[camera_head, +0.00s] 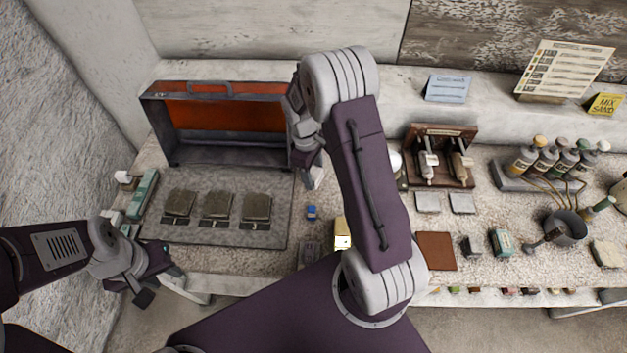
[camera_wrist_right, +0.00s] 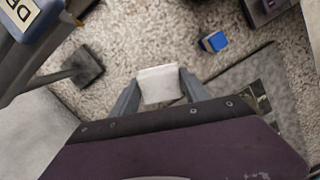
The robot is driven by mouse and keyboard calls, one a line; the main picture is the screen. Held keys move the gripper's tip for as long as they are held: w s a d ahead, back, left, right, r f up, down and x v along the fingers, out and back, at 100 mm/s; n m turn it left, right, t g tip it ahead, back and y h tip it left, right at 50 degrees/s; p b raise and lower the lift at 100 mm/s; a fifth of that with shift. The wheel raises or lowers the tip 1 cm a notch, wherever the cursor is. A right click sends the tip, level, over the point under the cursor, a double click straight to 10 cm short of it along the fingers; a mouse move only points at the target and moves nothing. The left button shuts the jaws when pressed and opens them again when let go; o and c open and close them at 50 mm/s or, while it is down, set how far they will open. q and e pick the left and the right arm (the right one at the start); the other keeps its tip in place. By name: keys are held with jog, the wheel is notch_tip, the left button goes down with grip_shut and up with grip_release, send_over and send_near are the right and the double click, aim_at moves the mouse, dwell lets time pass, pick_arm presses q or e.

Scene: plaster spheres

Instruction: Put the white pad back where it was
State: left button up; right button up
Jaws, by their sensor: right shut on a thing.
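In the right wrist view the white pad (camera_wrist_right: 160,84) sits between the two fingers of my right gripper (camera_wrist_right: 158,90), which is shut on it. Speckled counter shows beyond the pad. In the head view my right gripper (camera_head: 313,176) is just right of the grey mat, partly hidden by its own wrist. Two pale pads (camera_head: 428,202) (camera_head: 462,203) lie side by side on the counter in front of the brown rack. My left gripper (camera_head: 130,290) hangs at the counter's front left; its finger gap is unclear.
The grey mat (camera_head: 200,236) holds several dark blocks, with an open orange-lined case (camera_head: 225,115) behind. A blue block (camera_head: 311,212) also shows in the right wrist view (camera_wrist_right: 213,42). A brown rack (camera_head: 440,150), several bottles (camera_head: 548,160) and a grey pot (camera_head: 566,230) stand right.

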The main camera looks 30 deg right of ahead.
aim_at(314, 182)
notch_tip(314, 182, down, 4)
jog(key=shift+s+r, duration=0.1)
jog(key=shift+r, duration=0.05)
jog(key=shift+f, duration=0.2)
jog(key=shift+f, duration=0.2)
jog(key=o, duration=1.5)
jog(key=shift+c, duration=0.2)
